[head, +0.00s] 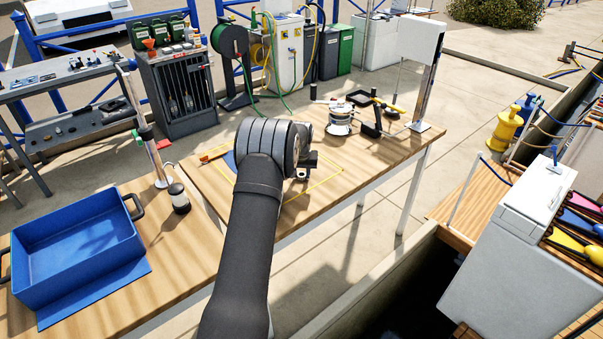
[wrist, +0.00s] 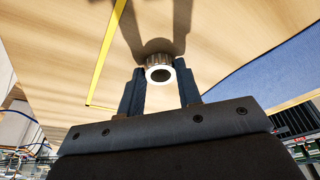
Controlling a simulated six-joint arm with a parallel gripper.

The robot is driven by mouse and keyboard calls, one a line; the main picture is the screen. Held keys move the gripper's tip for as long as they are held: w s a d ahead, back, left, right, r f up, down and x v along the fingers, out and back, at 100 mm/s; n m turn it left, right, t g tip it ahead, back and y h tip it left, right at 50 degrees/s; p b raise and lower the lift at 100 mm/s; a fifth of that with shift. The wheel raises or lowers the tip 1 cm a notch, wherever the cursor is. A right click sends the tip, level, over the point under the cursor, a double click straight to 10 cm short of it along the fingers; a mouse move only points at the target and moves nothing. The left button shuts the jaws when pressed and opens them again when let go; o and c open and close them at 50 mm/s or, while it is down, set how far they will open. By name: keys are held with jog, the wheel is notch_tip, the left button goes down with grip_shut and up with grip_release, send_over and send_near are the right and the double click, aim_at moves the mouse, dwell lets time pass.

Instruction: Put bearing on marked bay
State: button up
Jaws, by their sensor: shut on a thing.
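The bearing (wrist: 160,72), a short metal ring with a pale rim and a dark hole, sits between the two fingers of my gripper (wrist: 162,88) in the wrist view. My gripper is shut on it. In the head view my gripper (head: 305,168) is over the wooden table, mostly behind my own arm, and I cannot make out the bearing there. The marked bay shows as a yellow outline (head: 325,183) on the tabletop, partly hidden by my arm. A yellow line (wrist: 105,55) also shows left of the bearing in the wrist view. The bearing's height above the wood is unclear.
A blue mat (wrist: 265,62) lies right of my gripper in the wrist view. A blue bin (head: 80,245) and a dark jar (head: 179,198) stand to the left. A white-and-metal round item (head: 341,120) and a black stand (head: 372,120) stand at the back right.

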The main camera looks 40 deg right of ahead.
aim_at(302, 180)
jog(key=shift+f, duration=0.15)
jog(key=o, duration=1)
jog(key=shift+c, duration=0.2)
jog(key=v, duration=1.2)
jog(key=shift+w, duration=0.1)
jog(key=x, duration=1.2)
jog(key=shift+f, duration=0.25)
notch_tip(302, 180, up, 3)
jog(key=shift+r, duration=0.55)
